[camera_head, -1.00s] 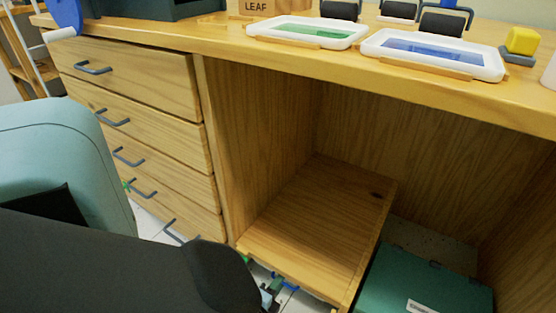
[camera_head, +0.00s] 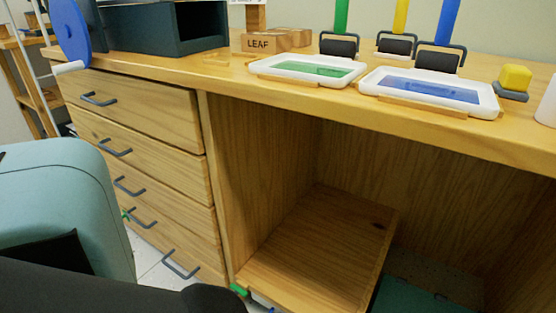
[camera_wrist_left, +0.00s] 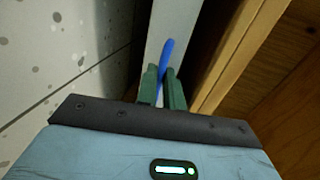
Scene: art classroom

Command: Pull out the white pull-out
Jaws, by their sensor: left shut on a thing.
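In the left wrist view, the white pull-out (camera_wrist_left: 174,25) is a narrow white face beside a wooden edge. A blue handle (camera_wrist_left: 166,50) stands out against it. My left gripper (camera_wrist_left: 162,78) has its two dark green fingers on either side of this handle and is shut on it. In the head view, my dark left arm comes in from the lower left, and its gripper is out of sight below the picture. Only a sliver of white and blue shows at the bottom edge there. My right gripper is in neither view.
A wooden desk has several drawers (camera_head: 135,95) with grey handles on the left and an open bay with a wooden box (camera_head: 315,240) inside. A dark green case (camera_head: 420,295) lies beside the box. Paint trays (camera_head: 310,84) and rollers stand on the desktop.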

